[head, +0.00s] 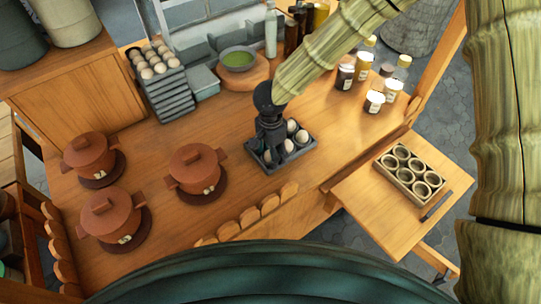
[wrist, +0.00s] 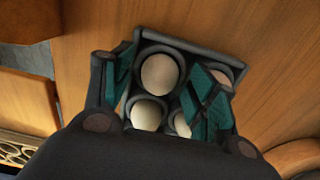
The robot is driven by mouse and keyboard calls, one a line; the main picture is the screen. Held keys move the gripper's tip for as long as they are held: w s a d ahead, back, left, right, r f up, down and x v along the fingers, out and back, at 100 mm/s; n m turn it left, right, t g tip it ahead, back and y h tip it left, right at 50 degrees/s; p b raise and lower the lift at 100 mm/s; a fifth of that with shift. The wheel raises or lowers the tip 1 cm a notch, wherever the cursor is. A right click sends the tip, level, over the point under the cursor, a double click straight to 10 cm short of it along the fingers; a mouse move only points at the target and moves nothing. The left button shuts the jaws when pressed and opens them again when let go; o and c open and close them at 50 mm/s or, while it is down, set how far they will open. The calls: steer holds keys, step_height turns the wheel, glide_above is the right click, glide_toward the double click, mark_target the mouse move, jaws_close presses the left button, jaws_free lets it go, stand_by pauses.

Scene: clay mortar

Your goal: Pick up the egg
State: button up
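A small dark egg tray (head: 282,163) with several pale eggs stands near the front edge of the wooden counter. My gripper (head: 271,147) points down over the tray and hides part of it. In the wrist view, my gripper (wrist: 163,76) is open, its teal-padded fingers spread apart. One whole egg (wrist: 159,74) sits in a cup of the tray (wrist: 196,46), between the fingers in the picture. A second egg (wrist: 146,114) lies nearer and is partly hidden by my gripper's body. Another egg (wrist: 222,77) is behind the right finger. I cannot tell whether a finger touches an egg.
Three lidded clay pots (head: 197,168) stand to the left. Stacked trays (head: 169,98) of eggs and a green bowl (head: 238,60) are behind. Jars (head: 374,101) stand at the right. A muffin-style tray (head: 410,172) rests on the lower side shelf. Counter around the egg tray is clear.

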steer(key=c, duration=0.5)
